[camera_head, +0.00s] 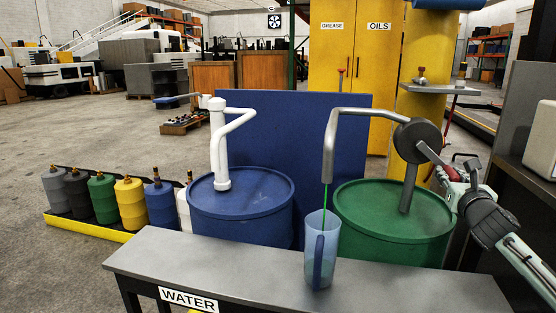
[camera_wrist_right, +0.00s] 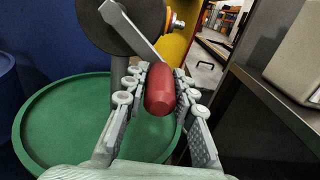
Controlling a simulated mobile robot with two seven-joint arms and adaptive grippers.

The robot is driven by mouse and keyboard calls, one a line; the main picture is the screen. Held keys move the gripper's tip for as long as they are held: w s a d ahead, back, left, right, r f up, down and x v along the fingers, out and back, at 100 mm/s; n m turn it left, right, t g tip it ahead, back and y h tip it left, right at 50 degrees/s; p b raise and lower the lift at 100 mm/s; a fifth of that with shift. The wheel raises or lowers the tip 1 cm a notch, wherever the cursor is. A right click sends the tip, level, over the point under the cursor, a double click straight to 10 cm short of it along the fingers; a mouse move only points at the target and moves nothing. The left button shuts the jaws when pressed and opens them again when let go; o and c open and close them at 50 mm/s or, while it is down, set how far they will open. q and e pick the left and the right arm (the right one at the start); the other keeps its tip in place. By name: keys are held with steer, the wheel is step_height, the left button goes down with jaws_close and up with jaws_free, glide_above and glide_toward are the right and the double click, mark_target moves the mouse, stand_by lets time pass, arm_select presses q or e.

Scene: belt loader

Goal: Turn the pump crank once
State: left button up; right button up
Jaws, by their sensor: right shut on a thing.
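The hand pump (camera_head: 410,137) has a dark round housing and stands on the green drum (camera_head: 365,215). Its grey crank arm (camera_head: 430,154) slopes down to the right and ends in a red handle (camera_wrist_right: 160,90). My right gripper (camera_head: 449,175) is shut on the red handle, with fingers on both sides of it in the right wrist view (camera_wrist_right: 160,88). The pump's grey spout (camera_head: 329,160) points down over a translucent blue jug (camera_head: 318,262) on the grey bench. A thin green stream (camera_head: 325,205) runs from spout to jug. My left gripper is out of view.
The grey bench (camera_head: 225,265) carries a WATER label. A blue drum (camera_head: 262,222) with a white pump (camera_head: 219,140) stands left. A dark cabinet edge (camera_wrist_right: 265,90) is close to the right of my right gripper. Several coloured canisters (camera_head: 103,200) stand far left.

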steer(key=w+a+f+p, duration=0.2)
steer(key=a+p, duration=0.1)
steer(key=a, duration=0.4)
steer(key=shift+a+f+p, duration=0.2)
steer(key=shift+f+p, duration=0.05)
steer(key=shift+p, duration=0.05)
steer(key=o, duration=0.8)
steer(key=shift+r, duration=0.25)
steer(key=shift+c, duration=0.2)
steer(key=o, duration=1.4)
steer(key=shift+f, duration=0.2)
steer(key=shift+o, duration=0.2)
steer(key=shift+s, duration=0.1)
